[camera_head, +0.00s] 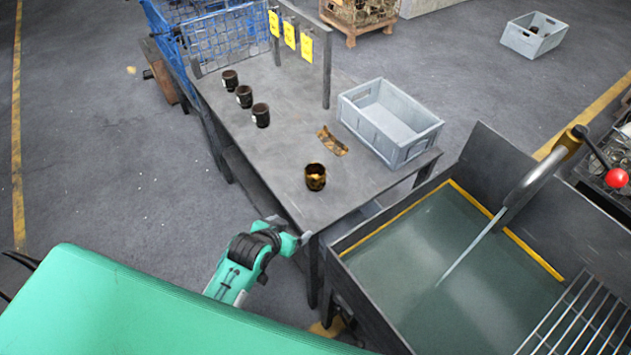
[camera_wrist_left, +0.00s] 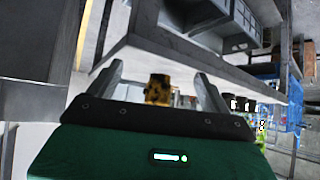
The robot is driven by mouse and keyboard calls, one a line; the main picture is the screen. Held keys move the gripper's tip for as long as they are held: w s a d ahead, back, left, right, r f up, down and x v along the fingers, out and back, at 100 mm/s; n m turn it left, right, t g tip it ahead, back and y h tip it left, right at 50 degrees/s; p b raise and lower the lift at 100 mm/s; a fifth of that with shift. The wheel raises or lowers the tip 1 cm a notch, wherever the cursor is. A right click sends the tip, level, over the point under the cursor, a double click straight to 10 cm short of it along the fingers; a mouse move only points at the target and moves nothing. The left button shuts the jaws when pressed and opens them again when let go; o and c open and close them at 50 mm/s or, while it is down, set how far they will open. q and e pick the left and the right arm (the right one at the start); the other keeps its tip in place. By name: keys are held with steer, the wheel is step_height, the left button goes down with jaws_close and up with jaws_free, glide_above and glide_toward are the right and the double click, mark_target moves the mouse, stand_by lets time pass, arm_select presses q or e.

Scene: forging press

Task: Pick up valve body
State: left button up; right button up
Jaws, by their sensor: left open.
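The valve body looks to be the brass-and-black cup-shaped part (camera_head: 315,177), upright near the front of the grey table (camera_head: 290,190). In the left wrist view this part (camera_wrist_left: 158,88) shows beyond and between the two fingers, not touched as far as I can tell. My left gripper (camera_head: 301,239) is at the table's near corner, short of the part. Its fingers (camera_wrist_left: 159,76) are spread and empty. My right gripper is not in view.
Three dark cups (camera_head: 244,97) stand in a row at the table's left. A flat brown piece (camera_head: 331,141) lies near a grey crate (camera_head: 390,122). A tank of greenish liquid (camera_head: 450,270) stands right of the table. Yellow tags (camera_head: 290,35) hang at the back.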

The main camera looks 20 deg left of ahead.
arm_select(q)
steer(key=w+r+t, duration=0.4)
steer(key=w+r, duration=0.3)
steer(key=w, duration=0.1)
steer(key=p, duration=0.1)
glide_toward(319, 167)
steer(key=w, duration=0.3)
steer(key=shift+d+f+h, duration=0.3)
steer(key=shift+d+f, duration=0.05)
steer(key=shift+f, duration=0.05)
steer(key=shift+w+d+f, duration=0.1)
steer(key=shift+w+f, duration=0.1)
steer(key=shift+w, duration=0.1)
steer(key=shift+w+f+p, duration=0.15)
steer(key=shift+w+p, duration=0.2)
steer(key=shift+w, duration=0.15)
steer(key=x, duration=0.1)
steer(key=p+x, duration=0.1)
steer(key=x, duration=0.1)
steer(key=shift+a+f, duration=0.15)
steer(key=shift+a, duration=0.1)
steer(key=shift+w+d+f, duration=0.1)
steer(key=shift+w+f, duration=0.2)
steer(key=shift+w, duration=0.2)
